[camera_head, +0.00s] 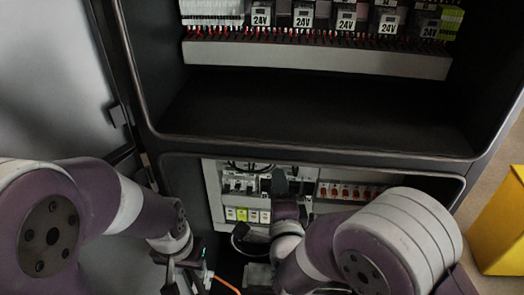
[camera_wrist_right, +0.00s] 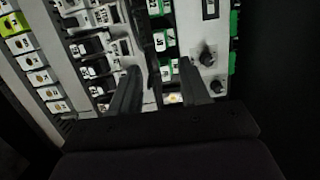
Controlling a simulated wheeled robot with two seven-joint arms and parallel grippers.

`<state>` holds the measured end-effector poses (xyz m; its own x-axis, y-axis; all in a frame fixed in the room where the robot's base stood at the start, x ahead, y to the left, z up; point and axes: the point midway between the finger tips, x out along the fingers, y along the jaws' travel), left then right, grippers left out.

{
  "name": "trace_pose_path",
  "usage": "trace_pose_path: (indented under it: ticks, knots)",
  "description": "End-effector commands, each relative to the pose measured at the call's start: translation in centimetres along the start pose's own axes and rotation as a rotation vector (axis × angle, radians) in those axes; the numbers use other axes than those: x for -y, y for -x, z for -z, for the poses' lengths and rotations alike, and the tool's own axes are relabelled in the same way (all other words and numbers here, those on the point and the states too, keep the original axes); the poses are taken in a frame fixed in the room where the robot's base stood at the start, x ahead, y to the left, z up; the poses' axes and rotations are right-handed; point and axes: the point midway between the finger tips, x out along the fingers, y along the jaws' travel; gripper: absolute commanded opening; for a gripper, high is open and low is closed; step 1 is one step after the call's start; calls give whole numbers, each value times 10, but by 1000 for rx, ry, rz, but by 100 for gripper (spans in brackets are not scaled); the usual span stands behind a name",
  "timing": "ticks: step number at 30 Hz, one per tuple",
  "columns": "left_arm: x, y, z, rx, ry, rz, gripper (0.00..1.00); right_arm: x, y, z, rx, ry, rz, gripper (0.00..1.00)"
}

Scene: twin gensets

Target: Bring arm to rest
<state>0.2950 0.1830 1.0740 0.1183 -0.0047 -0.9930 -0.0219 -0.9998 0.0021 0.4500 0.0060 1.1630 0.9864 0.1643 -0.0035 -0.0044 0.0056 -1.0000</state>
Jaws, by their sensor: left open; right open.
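My right arm (camera_head: 385,245) reaches into the lower opening of the cabinet. Its dark gripper (camera_head: 282,183) is in front of the panel of electrical parts and partly hard to make out. In the right wrist view, the two fingers of the right gripper (camera_wrist_right: 160,82) stand apart with nothing between them, in front of the panel; whether they touch it I cannot tell. My left arm (camera_head: 105,205) comes in from the left. Its gripper (camera_head: 187,276) is low in front of the cabinet, left of the right arm, its fingers partly cut off by the lower picture edge.
The lower panel (camera_head: 213,195) carries breakers, yellow-green terminals (camera_head: 247,215) and red-marked switches (camera_head: 345,191). A shelf edge (camera_head: 315,150) lies above it. An open door (camera_head: 60,80) stands left. An orange cable (camera_head: 228,285) runs below. A yellow box (camera_head: 500,225) stands right.

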Motion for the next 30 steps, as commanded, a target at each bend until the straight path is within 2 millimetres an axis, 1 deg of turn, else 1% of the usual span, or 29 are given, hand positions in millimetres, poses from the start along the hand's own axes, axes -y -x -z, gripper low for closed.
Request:
trace_pose_path:
  ticks: [1, 3, 6, 7, 8, 10, 11, 12, 13, 14, 15, 17, 18, 19, 20, 21, 22, 23, 24, 25, 27, 30]
  knots:
    - [0, -6, -1, 0, 0, 0, 43, -3, 10, 0, 3, 0, 1, 46]
    - [0, -8, -1, 0, 0, 0, 43, -1, 21, -1, 2, -1, 2, 46]
    - [0, -9, -1, 0, 0, 0, 43, 0, 30, 0, 1, 16, 1, 46]
    - [0, -9, -1, 0, 0, 0, 43, -2, 31, 0, 2, 42, -9, 46]
    - [0, -9, -1, 0, 0, 0, 43, -9, 32, -2, 11, 90, -42, 46]
    - [0, -9, -1, 0, 0, 0, 43, -44, 40, -12, 101, 283, -204, 46]
    - [0, -9, -1, -1, 0, 0, 43, -61, 48, -20, 173, 390, -289, 46]
    - [0, -9, -1, 0, 0, 0, 43, -82, 61, -29, 296, 549, -404, 46]
    - [0, -9, -1, 0, 0, 0, 43, -95, 72, -30, 393, 672, -491, 46]
    - [0, -9, -1, 0, 0, 0, 43, -108, 84, -26, 497, 795, -576, 46]
    - [0, -9, -1, 0, 0, 0, 43, -119, 101, -14, 637, 944, -681, 46]
    - [0, -9, -1, 0, 0, 0, 43, -128, 130, 14, 847, 1127, -822, 46]
    - [0, -9, -1, 0, 0, 0, 43, -128, 149, 38, 977, 1214, -907, 46]
    - [0, -9, -1, 0, 0, 0, 43, -126, 164, 58, 1065, 1259, -969, 46]
    - [0, -9, -1, 0, 0, 0, 43, -122, 176, 78, 1134, 1285, -1024, 46]
    - [0, -9, -1, 0, 0, 0, 43, -115, 188, 102, 1182, 1289, -1089, 46]
    - [0, -9, -1, 0, 0, 0, 43, -109, 193, 118, 1177, 1271, -1128, 46]
    - [0, -9, -1, 0, 0, 0, 43, -105, 193, 130, 1146, 1250, -1152, 46]
    - [0, -9, -1, 0, 0, 0, 43, -101, 188, 142, 1092, 1228, -1163, 46]
    - [0, -9, -1, 0, 0, 0, 43, -98, 186, 149, 1060, 1210, -1170, 46]
    - [0, -9, -1, 0, 0, 0, 43, -98, 184, 160, 1023, 1180, -1188, 46]
    - [0, -9, -1, 0, 0, 0, 43, -98, 185, 163, 1011, 1168, -1195, 46]
